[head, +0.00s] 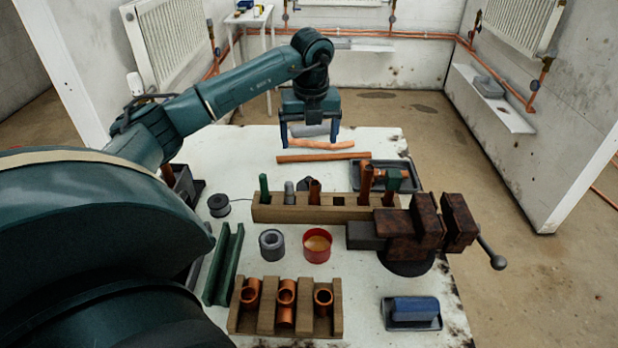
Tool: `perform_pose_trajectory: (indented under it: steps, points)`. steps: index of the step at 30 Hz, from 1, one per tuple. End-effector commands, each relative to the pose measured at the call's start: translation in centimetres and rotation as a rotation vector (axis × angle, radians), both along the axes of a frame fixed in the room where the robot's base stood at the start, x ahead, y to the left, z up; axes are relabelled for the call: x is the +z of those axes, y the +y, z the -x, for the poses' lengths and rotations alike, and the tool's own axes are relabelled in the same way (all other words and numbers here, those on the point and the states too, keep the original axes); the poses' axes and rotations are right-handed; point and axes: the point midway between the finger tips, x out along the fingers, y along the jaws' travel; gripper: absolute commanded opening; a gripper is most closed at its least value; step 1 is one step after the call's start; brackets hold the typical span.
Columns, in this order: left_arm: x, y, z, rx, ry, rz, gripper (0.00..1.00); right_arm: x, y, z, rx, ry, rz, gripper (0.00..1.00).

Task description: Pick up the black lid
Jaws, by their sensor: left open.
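My left gripper (309,137) points down above the far part of the white worktable (390,145). Its two fingers are apart, with no object clearly held between them. A dark, rounded piece (303,185) shows partly behind the wooden block; it may be the black lid, but I cannot tell for sure. The gripper is above and beyond it, apart from it. A red open tin (317,246) with amber contents stands in front of the block. My right gripper is not in view.
The wooden block (285,214) holds upright copper pieces and tools. A rusty vise (425,225) stands at right. Copper pipes (322,157) lie at the back. A black spool (219,205), grey tape roll (271,243), green angle bar (223,265) and notched wooden rack (266,318) crowd the left and front.

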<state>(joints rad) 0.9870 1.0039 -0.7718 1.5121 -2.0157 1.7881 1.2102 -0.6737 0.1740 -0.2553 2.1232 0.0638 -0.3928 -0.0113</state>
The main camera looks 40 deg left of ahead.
Motion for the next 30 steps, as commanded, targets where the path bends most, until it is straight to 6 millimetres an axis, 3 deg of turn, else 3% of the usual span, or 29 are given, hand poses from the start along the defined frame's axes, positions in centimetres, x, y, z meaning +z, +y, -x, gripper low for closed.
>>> perform_pose_trajectory:
  steps: [1,8,15,23,30]
  points:
    - [-1.2,0.0,0.0,0.001,0.000,0.000,0.86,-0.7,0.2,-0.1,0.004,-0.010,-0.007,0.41]
    - [-3.2,0.2,-0.1,0.001,0.005,0.000,0.86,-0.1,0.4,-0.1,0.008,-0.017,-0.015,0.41]
    - [-7.6,0.6,-0.4,0.001,0.003,0.000,0.86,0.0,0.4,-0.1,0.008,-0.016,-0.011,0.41]
    - [-9.6,0.8,-0.6,0.000,0.003,0.000,0.86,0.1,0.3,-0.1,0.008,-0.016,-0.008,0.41]
    - [-13.1,1.0,-1.0,0.001,0.003,0.002,0.86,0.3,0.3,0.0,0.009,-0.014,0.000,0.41]
